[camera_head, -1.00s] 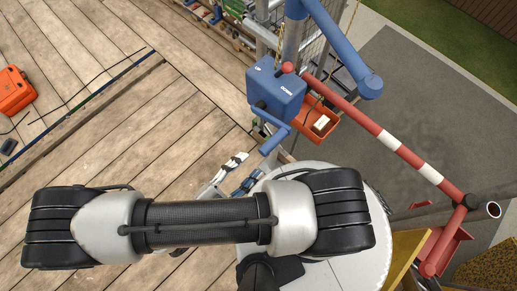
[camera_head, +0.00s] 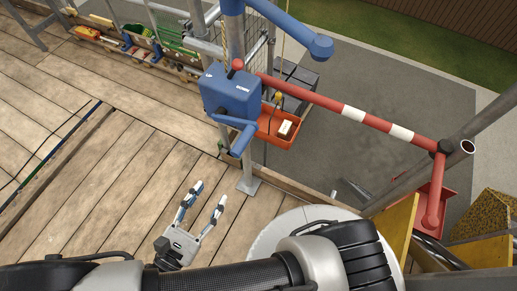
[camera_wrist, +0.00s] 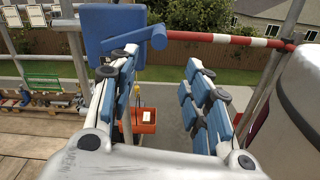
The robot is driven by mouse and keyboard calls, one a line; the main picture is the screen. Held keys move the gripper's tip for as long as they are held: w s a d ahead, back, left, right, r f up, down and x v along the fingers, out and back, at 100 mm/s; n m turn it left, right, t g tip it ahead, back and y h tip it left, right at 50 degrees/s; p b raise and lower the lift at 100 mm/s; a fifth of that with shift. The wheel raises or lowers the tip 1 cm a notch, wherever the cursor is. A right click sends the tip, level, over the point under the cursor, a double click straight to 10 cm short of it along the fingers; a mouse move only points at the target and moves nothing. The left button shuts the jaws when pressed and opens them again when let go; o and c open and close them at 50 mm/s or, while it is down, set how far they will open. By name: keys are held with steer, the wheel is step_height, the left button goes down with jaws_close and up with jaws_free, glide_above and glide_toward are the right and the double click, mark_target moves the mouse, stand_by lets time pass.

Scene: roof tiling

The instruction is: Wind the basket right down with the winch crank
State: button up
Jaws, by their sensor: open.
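The blue winch box (camera_head: 231,92) is fixed to an upright post at the deck's edge. Its blue crank (camera_head: 236,131) sticks out of the front, with the handle at the lower end. A red-knobbed lever (camera_head: 237,65) is on top of the box. An orange basket (camera_head: 278,127) with a pale block in it is beyond the box, and shows between my fingers in the wrist view (camera_wrist: 137,122). My gripper (camera_head: 207,197) is open and empty, below and left of the crank and apart from it. The winch box fills the upper left of the wrist view (camera_wrist: 110,28).
A red-and-white barrier bar (camera_head: 354,112) runs right from the post. A blue davit arm (camera_head: 280,31) is above. Several crates and tools (camera_head: 125,38) line the far deck edge. The plank deck (camera_head: 110,185) left of my gripper is clear.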

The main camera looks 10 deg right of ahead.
mark_target(242, 144)
steer(key=shift+m, duration=0.6)
steer(key=b+x, duration=0.1)
steer(key=x, duration=1.6)
steer(key=shift+w+d, duration=0.1)
steer(key=shift+w, duration=0.05)
steer(key=shift+f, duration=0.1)
jaws_close()
